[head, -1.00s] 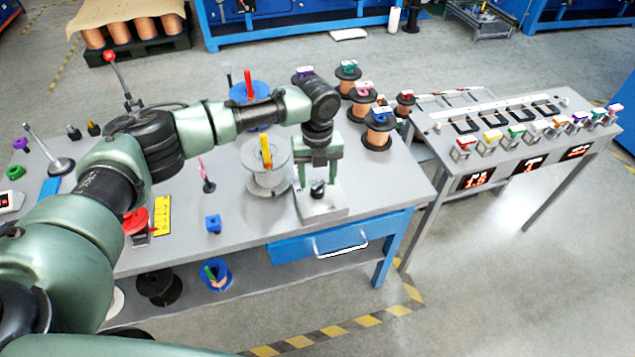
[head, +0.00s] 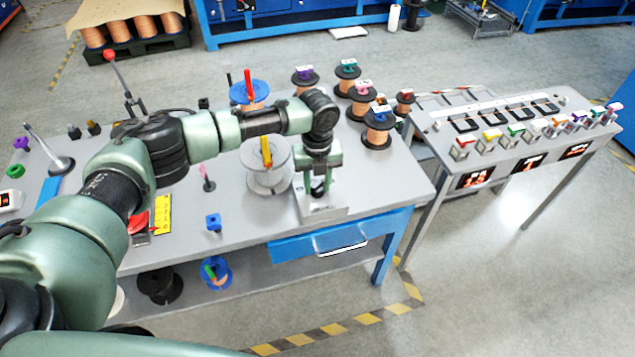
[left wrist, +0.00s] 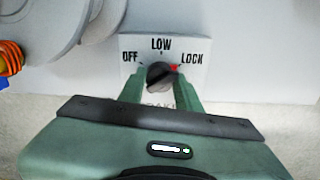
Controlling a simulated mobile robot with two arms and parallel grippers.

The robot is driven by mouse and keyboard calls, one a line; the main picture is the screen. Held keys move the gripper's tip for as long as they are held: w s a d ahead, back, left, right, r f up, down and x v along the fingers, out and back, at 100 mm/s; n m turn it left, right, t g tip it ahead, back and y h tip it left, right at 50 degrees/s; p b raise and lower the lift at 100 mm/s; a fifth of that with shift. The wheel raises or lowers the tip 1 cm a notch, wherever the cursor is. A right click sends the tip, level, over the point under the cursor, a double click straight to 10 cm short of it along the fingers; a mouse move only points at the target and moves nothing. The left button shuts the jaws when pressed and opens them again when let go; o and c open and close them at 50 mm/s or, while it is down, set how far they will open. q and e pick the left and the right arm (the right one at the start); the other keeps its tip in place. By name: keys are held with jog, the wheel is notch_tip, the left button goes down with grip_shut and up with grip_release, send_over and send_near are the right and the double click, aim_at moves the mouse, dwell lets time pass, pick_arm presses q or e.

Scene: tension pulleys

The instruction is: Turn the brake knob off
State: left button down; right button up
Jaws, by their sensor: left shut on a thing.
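The brake knob (left wrist: 159,73) is a small dark knob on a light box (head: 324,214) near the front edge of the table. In the left wrist view the box face (left wrist: 196,76) reads OFF at left, LOW at the middle and LOCK at right. A red mark (left wrist: 174,68) beside the knob is on the LOCK side. My left gripper (head: 319,190) points down over the box and is shut on the knob, with one finger on each side; it also shows in the left wrist view (left wrist: 160,83). My right gripper is not in view.
A grey spool (head: 267,180) with a yellow handle stands just left of the box. Several copper spools (head: 378,128) stand behind it to the right. A blue drawer (head: 290,247) is below the table edge. A second table (head: 470,168) with small coloured items is at right.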

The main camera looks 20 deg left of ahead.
pick_arm(q)
jog(key=shift+r, duration=0.1)
jog(key=n+p, duration=0.3)
jog(key=n, duration=0.1)
jog(key=shift+r, duration=0.1)
jog(key=n+p, duration=0.2)
jog(key=n, duration=0.2)
jog(key=n+p, duration=0.2)
jog(key=n, duration=0.1)
jog(key=shift+w+n, duration=0.1)
jog(key=shift+n, duration=0.2)
jog(key=n+p, duration=0.2)
jog(key=n, duration=0.1)
jog(key=shift+n, duration=0.3)
jog(key=n+p, duration=0.2)
jog(key=n, duration=0.1)
jog(key=shift+n, duration=0.3)
jog(key=n+p, duration=0.1)
jog(key=n, duration=0.2)
jog(key=shift+a, duration=0.1)
jog(key=shift+n+p, duration=0.4)
jog(key=shift+n, duration=0.6)
